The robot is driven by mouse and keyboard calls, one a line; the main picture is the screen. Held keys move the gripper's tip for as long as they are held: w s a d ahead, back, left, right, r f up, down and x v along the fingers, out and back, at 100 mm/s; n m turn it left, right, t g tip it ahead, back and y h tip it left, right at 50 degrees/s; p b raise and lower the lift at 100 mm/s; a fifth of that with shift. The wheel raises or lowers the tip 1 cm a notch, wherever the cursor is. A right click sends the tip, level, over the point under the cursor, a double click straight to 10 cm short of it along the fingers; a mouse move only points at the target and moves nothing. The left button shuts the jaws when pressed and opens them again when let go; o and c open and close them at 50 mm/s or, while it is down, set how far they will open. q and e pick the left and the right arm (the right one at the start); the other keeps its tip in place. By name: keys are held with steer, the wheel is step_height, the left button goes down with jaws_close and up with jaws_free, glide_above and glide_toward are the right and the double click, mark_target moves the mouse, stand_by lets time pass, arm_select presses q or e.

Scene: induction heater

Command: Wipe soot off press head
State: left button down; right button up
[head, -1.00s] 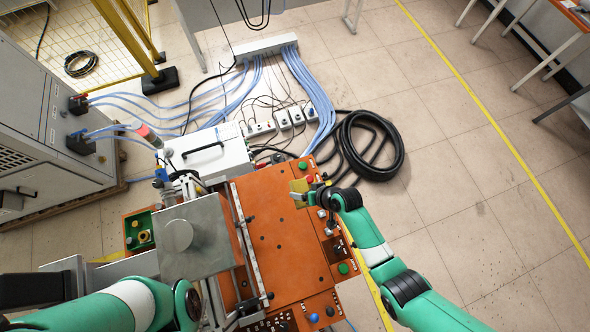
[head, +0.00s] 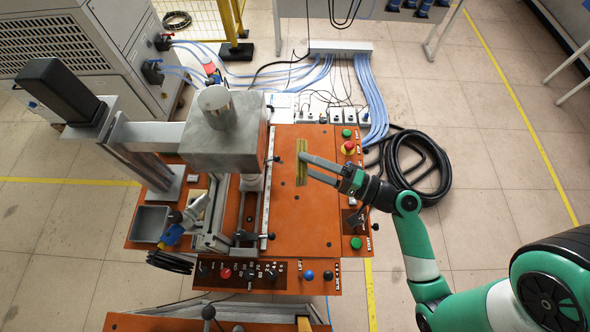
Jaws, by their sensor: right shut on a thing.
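The press head, a grey metal block (head: 222,140) with a round cylinder on top, sits on the left part of the orange machine. I cannot make out soot on it; its underside is hidden from above. My right gripper (head: 305,167) reaches in from the right over the orange plate. It is shut on a flat, dull-yellow pad (head: 302,147), which looks like a cloth or sponge. The pad is to the right of the press head and apart from it. My left gripper is not in view.
The orange plate (head: 310,225) is mostly clear. A red button (head: 348,146) and green buttons line its right edge. A rail (head: 266,195) and clamp stand between plate and press head. A grey bin (head: 150,223) is at left. Coiled black hose lies on the floor.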

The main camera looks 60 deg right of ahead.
mark_target(264, 133)
steer(key=shift+w+a+r, duration=0.15)
steer(key=shift+w+a, duration=0.1)
steer(key=shift+w, duration=0.15)
steer(key=shift+w+a, duration=0.45)
steer(key=shift+w, duration=0.25)
steer(key=shift+w+a, duration=0.5)
steer(key=shift+w, duration=0.25)
steer(key=shift+w+a, duration=0.45)
steer(key=shift+w, duration=0.25)
steer(key=shift+w+a+p, duration=0.45)
steer(key=shift+w+a, duration=0.15)
steer(key=shift+w, duration=0.25)
steer(key=shift+d, duration=0.1)
steer(key=shift+w+d+b, duration=0.25)
steer(key=shift+w+d, duration=0.25)
steer(key=shift+d, duration=0.25)
steer(key=shift+w+d+b, duration=0.25)
steer(key=shift+w+d, duration=0.2)
steer(key=shift+d, duration=0.3)
steer(key=shift+w+d+b, duration=0.3)
steer(key=shift+w+d, duration=0.25)
steer(key=shift+d, duration=0.2)
steer(key=shift+w+d+b, duration=0.3)
steer(key=shift+w+d, duration=0.25)
steer(key=shift+d, duration=0.15)
